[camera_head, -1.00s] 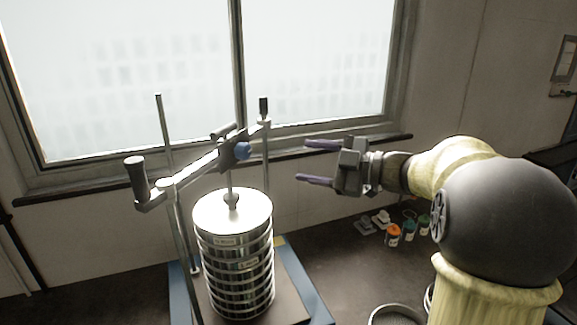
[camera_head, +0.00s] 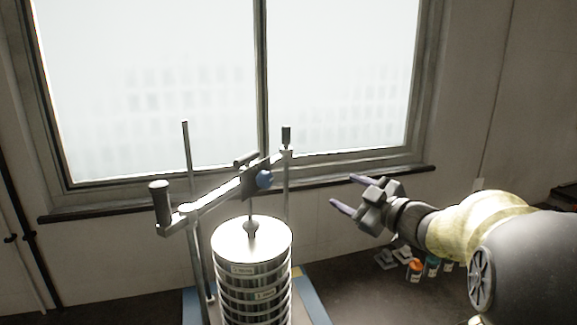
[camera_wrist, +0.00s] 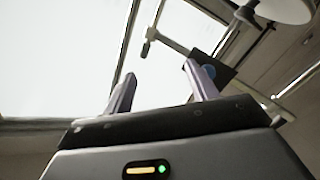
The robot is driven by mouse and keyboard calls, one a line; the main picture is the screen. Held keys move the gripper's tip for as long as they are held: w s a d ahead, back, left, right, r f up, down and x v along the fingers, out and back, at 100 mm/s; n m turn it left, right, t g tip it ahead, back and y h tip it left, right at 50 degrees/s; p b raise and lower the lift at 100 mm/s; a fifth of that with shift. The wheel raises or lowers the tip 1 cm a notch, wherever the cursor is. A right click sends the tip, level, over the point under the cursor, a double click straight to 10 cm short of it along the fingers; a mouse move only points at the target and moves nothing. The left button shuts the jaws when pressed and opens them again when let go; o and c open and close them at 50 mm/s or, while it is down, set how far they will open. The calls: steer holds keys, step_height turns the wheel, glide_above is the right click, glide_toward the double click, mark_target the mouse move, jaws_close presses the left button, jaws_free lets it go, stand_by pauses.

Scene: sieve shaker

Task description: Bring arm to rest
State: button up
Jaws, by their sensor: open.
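My gripper (camera_head: 341,192) is open and empty in the head view, with its two purple-grey fingers spread and pointing left and up. It hangs in the air to the right of the sieve shaker, apart from it.
A large window (camera_head: 150,80) and its sill stand behind the shaker. Small jars, one with an orange label (camera_head: 414,270), stand on the dark counter below my arm. Two upright rods flank the stack. The air between the shaker and my gripper is clear.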

steer(key=s+d+f+m+g+h, duration=0.25)
steer(key=f+m+h, duration=0.25)
steer(key=f, duration=0.4)
steer(key=s+d+f+m+g+h, duration=0.2)
steer(key=s+f+m+h, duration=0.3)
steer(key=f, duration=0.3)
steer(key=s+a+f+m+g, duration=0.2)
steer(key=s+f, duration=0.3)
steer(key=s, duration=0.3)
steer(key=s+a+f+m+g, duration=0.2)
steer(key=s+f+g, duration=0.3)
steer(key=s, duration=0.3)
steer(key=shift+s+a+f, duration=0.15)
steer(key=shift+f, duration=0.45)
steer(key=shift+g, duration=0.25)
